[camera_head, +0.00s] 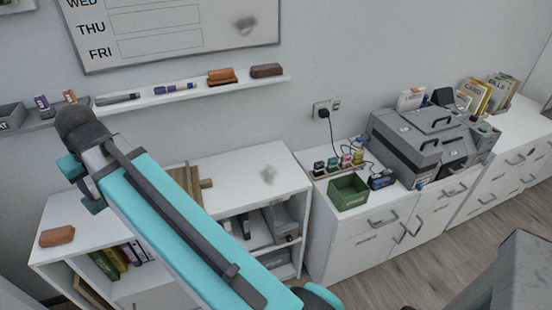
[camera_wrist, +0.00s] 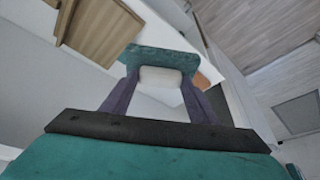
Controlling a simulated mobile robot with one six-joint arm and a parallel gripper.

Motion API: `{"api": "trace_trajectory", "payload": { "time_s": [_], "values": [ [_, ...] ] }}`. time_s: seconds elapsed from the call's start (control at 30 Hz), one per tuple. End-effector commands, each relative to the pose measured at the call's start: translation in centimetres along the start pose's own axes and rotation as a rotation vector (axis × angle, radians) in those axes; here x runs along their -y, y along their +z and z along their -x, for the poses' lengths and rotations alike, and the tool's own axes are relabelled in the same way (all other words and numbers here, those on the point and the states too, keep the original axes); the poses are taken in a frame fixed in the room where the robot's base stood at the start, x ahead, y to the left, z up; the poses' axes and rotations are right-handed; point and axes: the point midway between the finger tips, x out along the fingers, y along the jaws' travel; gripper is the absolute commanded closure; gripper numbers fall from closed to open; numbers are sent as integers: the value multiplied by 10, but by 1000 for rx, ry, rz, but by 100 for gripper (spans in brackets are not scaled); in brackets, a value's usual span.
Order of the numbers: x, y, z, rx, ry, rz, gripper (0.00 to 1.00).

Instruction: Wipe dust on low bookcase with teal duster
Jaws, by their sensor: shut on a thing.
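The low bookcase (camera_head: 241,184) is white, with a grey smudge of dust (camera_head: 268,175) on the right part of its top. In the wrist view my gripper (camera_wrist: 160,78) is shut on the teal duster (camera_wrist: 150,55), which has a teal strip and a pale middle part. The duster is held over a white surface; whether it touches is not clear. In the head view my arm crosses the bookcase and hides part of its top; the duster cannot be made out there.
A wooden object (camera_head: 187,181) stands on the bookcase top behind my arm; a brown block (camera_head: 57,236) lies at the left end. A green box (camera_head: 348,191) and grey machine (camera_head: 420,145) occupy the cabinet at right. A ledge (camera_head: 190,92) and marked whiteboard (camera_head: 180,25) are above.

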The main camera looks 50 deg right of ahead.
Motion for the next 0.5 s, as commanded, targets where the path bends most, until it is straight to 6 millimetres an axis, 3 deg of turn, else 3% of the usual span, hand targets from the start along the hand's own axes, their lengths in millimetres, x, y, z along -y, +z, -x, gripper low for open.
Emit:
{"api": "trace_trajectory", "payload": {
  "time_s": [0.27, 0.5],
  "values": [
    [-31, 3, -6, 2, -5, 12, 64],
    [-84, 11, -15, 1, -19, 41, 64]
  ]
}}
